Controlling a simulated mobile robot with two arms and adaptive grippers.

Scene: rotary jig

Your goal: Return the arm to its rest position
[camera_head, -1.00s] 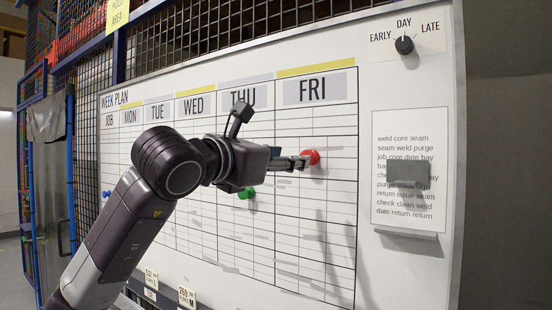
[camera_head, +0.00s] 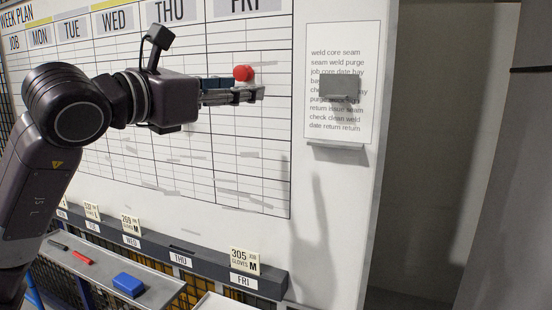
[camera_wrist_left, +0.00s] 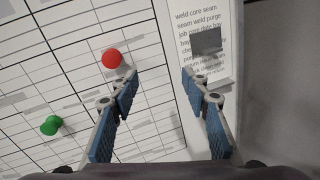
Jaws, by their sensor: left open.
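My left gripper (camera_head: 262,94) reaches in from the left in front of the week plan board (camera_head: 250,190). Its fingers are spread with nothing between them in the left wrist view (camera_wrist_left: 161,75). A round red magnet (camera_head: 243,73) sits on the board in the FRI column. In the head view it shows just above the fingers. In the wrist view the red magnet (camera_wrist_left: 111,58) lies outside the fingers, left of the left fingertip. A green magnet (camera_wrist_left: 51,125) shows at the lower left of the wrist view; my arm appears to hide it in the head view. My right gripper is not in view.
A text sheet (camera_head: 318,38) with a grey block (camera_head: 340,88) and a small ledge (camera_head: 338,150) is right of the grid. Below runs a dark rail (camera_head: 205,262) with day labels and cards. A tray (camera_head: 160,292) holds a blue block (camera_head: 128,284) and markers.

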